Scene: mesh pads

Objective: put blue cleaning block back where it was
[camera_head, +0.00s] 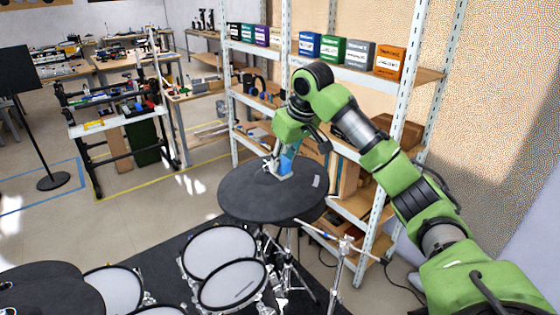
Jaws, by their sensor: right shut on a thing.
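My right arm comes in from the right and bends down over a dark round drum-kit pad (245,197). My right gripper (284,172) is low over the pad's back right part and is shut on the blue cleaning block (287,163). The block is small, and the gripper hides part of it. I cannot tell whether the block touches the pad. My left gripper is not in view.
Two white mesh drum pads (219,252) stand below the dark pad, with stands and cables around them. A metal shelf with colored boxes (331,48) stands close behind my right arm. Workbenches (118,118) stand at the back left; open floor lies between.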

